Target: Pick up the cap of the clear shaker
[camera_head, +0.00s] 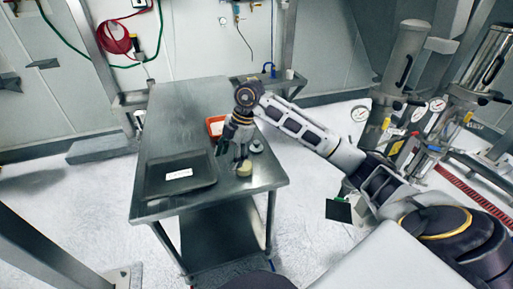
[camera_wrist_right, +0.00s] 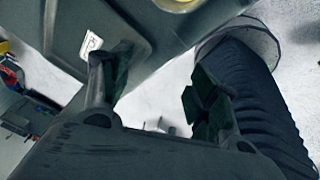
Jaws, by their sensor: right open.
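On the steel table (camera_head: 165,112), a small container with pale yellow contents (camera_head: 244,169) stands near the right edge; it looks like the clear shaker, but its walls are too small to make out. A small grey-green round piece with a raised middle (camera_head: 257,146) lies just behind it, perhaps the cap. My right gripper (camera_head: 231,152) points down over the table, behind and left of the yellow container. In the right wrist view its fingers (camera_wrist_right: 160,90) are spread with nothing between them. The yellow contents (camera_wrist_right: 182,3) show at that view's top edge. My left gripper is not in view.
A black tray with a white label (camera_head: 160,187) lies at the table's front left. An orange-red bin (camera_head: 215,125) sits behind my right gripper, partly hidden. Metal cylinders with gauges (camera_head: 400,60) stand at the right. The table's far left is clear.

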